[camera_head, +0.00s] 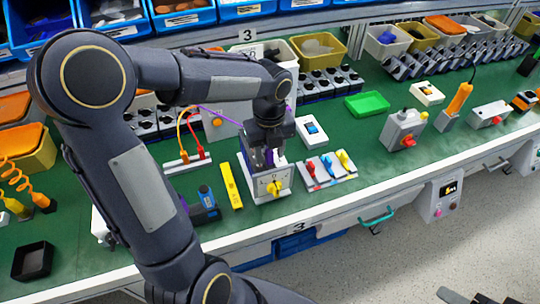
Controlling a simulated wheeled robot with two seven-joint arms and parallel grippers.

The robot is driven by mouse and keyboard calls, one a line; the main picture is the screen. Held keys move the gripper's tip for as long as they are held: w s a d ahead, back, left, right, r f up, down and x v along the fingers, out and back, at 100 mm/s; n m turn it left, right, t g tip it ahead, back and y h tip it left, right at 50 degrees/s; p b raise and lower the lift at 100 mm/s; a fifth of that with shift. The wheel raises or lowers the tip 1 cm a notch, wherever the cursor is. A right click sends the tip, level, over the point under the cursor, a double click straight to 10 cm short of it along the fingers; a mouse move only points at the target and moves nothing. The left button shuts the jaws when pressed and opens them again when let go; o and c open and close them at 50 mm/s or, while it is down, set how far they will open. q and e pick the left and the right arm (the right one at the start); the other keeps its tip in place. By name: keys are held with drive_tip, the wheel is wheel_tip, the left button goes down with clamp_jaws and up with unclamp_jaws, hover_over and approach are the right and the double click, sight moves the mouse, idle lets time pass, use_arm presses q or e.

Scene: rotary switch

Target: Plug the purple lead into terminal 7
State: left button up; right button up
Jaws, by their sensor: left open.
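The rotary switch (266,187) is a pale box with a yellow knob on its front, standing near the front edge of the green bench. My left gripper (268,157) points down just over its top, with its fingers apart. The purple lead (222,117) arcs from behind my left forearm toward the gripper. A bit of purple also shows between the fingers; I cannot tell whether its plug sits in a terminal. The terminals and their numbers are hidden or too small to read. A dark part at the bottom right edge (468,298) may be my right gripper.
A yellow block (231,186) stands close left of the switch. A grey rack of red, blue and yellow levers (327,171) is close on its right. A strip with red and yellow leads (188,163) lies behind left.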

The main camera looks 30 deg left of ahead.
use_arm(q)
drive_tip(key=shift+f, duration=0.15)
clamp_jaws()
idle(0.4)
